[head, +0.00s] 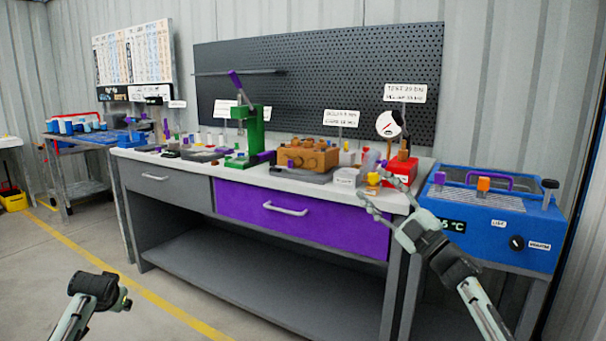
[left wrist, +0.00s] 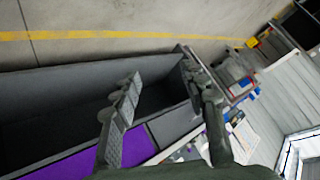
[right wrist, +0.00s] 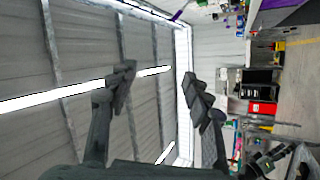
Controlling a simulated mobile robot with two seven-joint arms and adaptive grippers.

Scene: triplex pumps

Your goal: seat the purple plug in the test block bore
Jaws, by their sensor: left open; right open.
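The likely test block is the red block (head: 402,167) with a round gauge on top, at the bench's right end. A small purple piece (head: 383,163) shows beside it, too small to confirm as the plug. My right gripper (head: 378,187) is open and empty, in front of the bench's right end and overlapping that area in the picture. In the right wrist view its open fingers (right wrist: 160,82) have only wall and lights between them. My left gripper (left wrist: 162,82) is open and empty, away from the bench top; the left wrist view shows the bench's shelf and purple drawer beyond it.
The workbench (head: 215,170) carries a green press (head: 247,135), a brown block (head: 308,157) and several small parts. A blue bath unit (head: 490,225) with purple pieces stands close at the right. A side table (head: 75,140) stands far left. The floor in front is clear.

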